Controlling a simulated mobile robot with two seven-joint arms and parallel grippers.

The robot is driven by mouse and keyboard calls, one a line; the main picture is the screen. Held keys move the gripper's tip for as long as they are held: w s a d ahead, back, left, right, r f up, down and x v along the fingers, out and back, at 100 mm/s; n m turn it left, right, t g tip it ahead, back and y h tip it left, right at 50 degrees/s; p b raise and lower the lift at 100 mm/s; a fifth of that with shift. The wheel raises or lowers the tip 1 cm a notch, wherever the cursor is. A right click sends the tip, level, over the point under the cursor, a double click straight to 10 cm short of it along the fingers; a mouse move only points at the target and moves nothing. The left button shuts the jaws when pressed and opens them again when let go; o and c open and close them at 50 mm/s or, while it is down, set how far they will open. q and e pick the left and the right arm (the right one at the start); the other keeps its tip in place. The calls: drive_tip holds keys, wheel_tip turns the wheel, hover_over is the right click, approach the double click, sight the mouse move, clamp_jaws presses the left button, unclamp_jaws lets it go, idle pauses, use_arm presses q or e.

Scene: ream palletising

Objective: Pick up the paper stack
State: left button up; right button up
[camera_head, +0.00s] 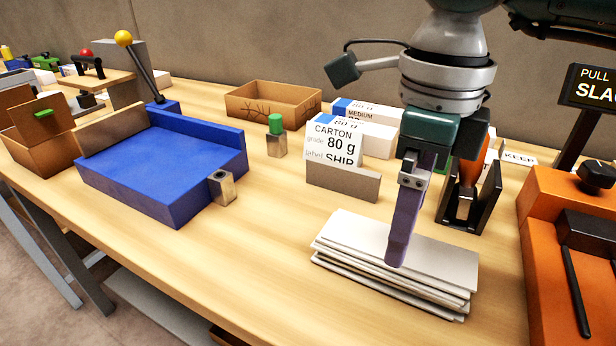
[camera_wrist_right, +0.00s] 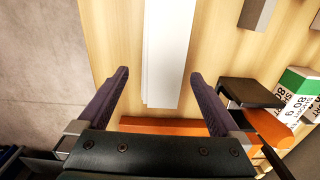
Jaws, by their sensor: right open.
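The paper stack (camera_head: 350,248) is a low pile of white sheets with slightly uneven edges, lying flat on the wooden table at the front right. My right gripper (camera_head: 398,262) points down over it, and one purple finger hides part of the top sheets. In the right wrist view the fingers of this gripper (camera_wrist_right: 160,78) are spread wide. The white stack (camera_wrist_right: 167,50) shows between them, with bare wood visible on both sides. I cannot tell how far the fingertips are above the table. My left gripper is not in view.
A blue tray (camera_head: 160,170) stands at the left with a metal block (camera_head: 222,188) at its corner. A card holder (camera_head: 342,184) stands behind the stack. An orange machine (camera_head: 560,200) bounds the right side. Table in front of the tray is clear.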

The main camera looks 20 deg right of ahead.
drive_tip(key=f, duration=0.6)
drive_tip(key=shift+w+d+f, duration=0.1)
drive_tip(key=shift+w, duration=0.25)
drive_tip(key=shift+c, duration=0.2)
clamp_jaws()
